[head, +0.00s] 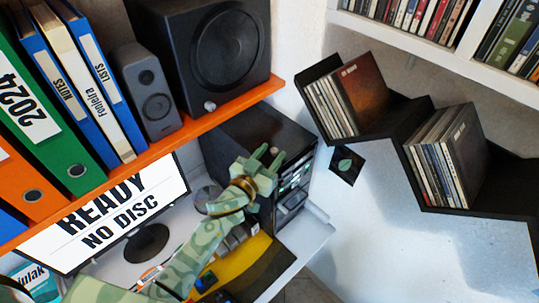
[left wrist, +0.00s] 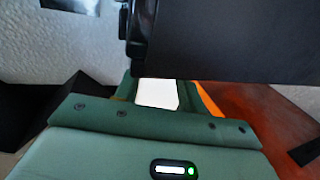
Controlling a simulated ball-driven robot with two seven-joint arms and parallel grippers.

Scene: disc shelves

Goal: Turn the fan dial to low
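The black computer tower (head: 235,135) stands at the back of the desk under the orange shelf. Its front panel (head: 294,172) faces right and carries small lit parts. I cannot make out a fan dial or its setting. My left gripper (head: 269,157), green with two fingers apart, is in front of the tower and covers part of it. Nothing shows between its fingers, and I cannot tell whether it touches the panel. In the left wrist view a large dark box (left wrist: 230,40) fills the upper right, above my green gripper body. My right gripper is out of view.
The orange shelf (head: 235,104) holds a black speaker (head: 223,50), a small grey speaker (head: 147,92) and several binders. A monitor (head: 125,215) reads "READY NO DISC". Black zigzag shelves (head: 385,125) with discs hang at right.

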